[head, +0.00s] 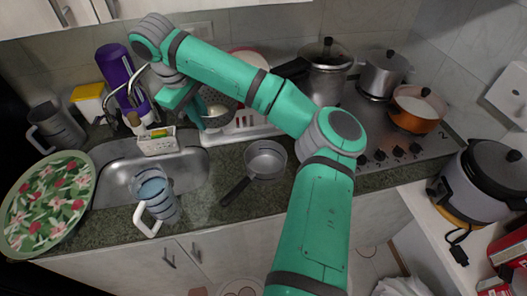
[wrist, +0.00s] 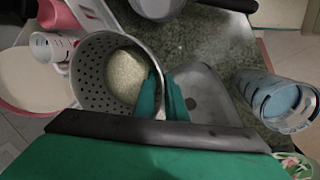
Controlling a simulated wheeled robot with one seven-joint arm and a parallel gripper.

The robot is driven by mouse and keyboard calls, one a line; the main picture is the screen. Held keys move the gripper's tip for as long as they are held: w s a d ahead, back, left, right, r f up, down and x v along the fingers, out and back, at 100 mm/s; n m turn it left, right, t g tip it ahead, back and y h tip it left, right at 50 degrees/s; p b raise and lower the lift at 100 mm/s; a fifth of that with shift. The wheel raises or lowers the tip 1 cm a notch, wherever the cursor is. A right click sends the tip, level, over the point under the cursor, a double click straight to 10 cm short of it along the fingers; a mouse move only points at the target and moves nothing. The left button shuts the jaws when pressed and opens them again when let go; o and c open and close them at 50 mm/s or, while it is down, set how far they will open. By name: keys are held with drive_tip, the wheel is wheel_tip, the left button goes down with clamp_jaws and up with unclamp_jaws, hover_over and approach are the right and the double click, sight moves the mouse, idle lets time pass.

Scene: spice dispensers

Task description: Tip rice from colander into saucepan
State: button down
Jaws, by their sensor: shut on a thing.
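The grey perforated colander (wrist: 88,72) holds white rice (wrist: 125,72) at its bottom in the wrist view. My gripper (wrist: 162,98) is shut on the colander's rim, with its green fingers at the right side of the bowl. In the head view the colander (head: 222,100) is partly hidden by my gripper (head: 192,112) and arm, at the white rack by the back wall. I cannot tell whether it touches the rack. The saucepan (head: 265,158) sits upright on the counter, to the right of the sink, its black handle towards the lower left. It looks empty.
The sink (head: 195,178) is left of the saucepan, with a jug (head: 158,198) at its front. A white rack (head: 245,127) stands behind the saucepan. The stove on the right bears pots, including an orange pan (head: 416,108). Counter right of the saucepan is partly hidden by my arm.

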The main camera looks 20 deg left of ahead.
drive_tip(key=shift+s+d, duration=0.1)
drive_tip(key=shift+d, duration=0.2)
drive_tip(key=shift+d+y, duration=0.3)
drive_tip(key=shift+d+f+y, duration=0.2)
drive_tip(key=shift+d+y, duration=0.2)
drive_tip(key=shift+y, duration=0.3)
drive_tip(key=s+d+f+t+y, duration=0.1)
drive_tip(key=d+f+y, duration=0.4)
drive_tip(key=y, duration=0.1)
drive_tip(key=shift+d+m+t+y, duration=0.3)
drive_tip(key=shift+m, duration=0.1)
